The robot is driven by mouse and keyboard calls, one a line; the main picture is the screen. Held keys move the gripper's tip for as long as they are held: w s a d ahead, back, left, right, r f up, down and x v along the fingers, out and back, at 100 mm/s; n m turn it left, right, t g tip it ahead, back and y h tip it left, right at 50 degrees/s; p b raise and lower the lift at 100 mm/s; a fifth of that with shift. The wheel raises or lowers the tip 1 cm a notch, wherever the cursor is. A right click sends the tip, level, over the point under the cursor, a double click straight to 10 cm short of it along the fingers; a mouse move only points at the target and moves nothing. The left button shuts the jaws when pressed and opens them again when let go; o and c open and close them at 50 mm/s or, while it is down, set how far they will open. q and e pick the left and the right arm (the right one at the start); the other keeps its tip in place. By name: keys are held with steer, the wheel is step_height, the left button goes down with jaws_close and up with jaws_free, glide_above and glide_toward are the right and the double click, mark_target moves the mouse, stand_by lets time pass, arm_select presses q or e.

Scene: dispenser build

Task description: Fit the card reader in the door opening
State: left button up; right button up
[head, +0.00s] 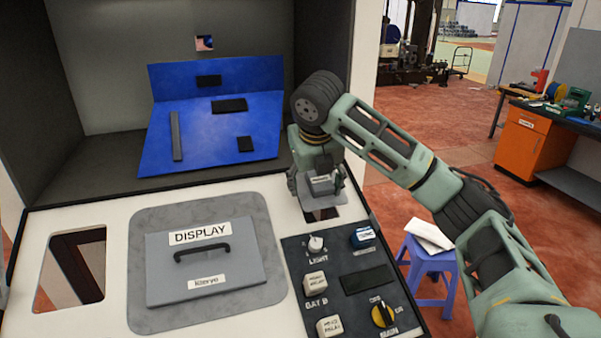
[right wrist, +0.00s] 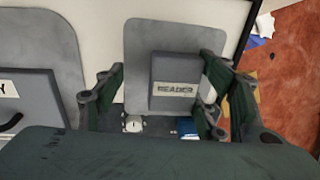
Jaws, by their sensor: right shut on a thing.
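The card reader (head: 322,186) is a grey block on a lighter grey plate. In the right wrist view its "READER" label faces me, and the block (right wrist: 178,72) lies between my fingers. My right gripper (head: 318,183) is shut on it, also seen in the right wrist view (right wrist: 165,98). The gripper holds the reader over the door's upper right, above the control panel. A dark opening (head: 321,214) shows just below the reader's plate, partly covered by it. I cannot tell whether the plate touches the door (head: 110,212). My left gripper is not in view.
The grey DISPLAY unit (head: 206,262) with a black handle lies left of the reader. Another opening (head: 72,268) is at the door's far left. The dark control panel (head: 350,285) carries knobs and buttons. A blue tray (head: 205,140) stands inside the cabinet behind. A purple stool (head: 428,262) is at right.

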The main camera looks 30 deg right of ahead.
mark_target(314, 198)
steer(key=shift+s+a+f, duration=0.1)
steer(key=shift+s+f, duration=0.1)
steer(key=shift+s, duration=0.85)
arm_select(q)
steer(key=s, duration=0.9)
arm_select(e)
steer(key=shift+x, duration=0.9)
steer(key=shift+w+f, duration=0.85)
steer(key=shift+f, duration=0.05)
steer(key=shift+w+f, duration=0.1)
steer(key=shift+f, duration=0.3)
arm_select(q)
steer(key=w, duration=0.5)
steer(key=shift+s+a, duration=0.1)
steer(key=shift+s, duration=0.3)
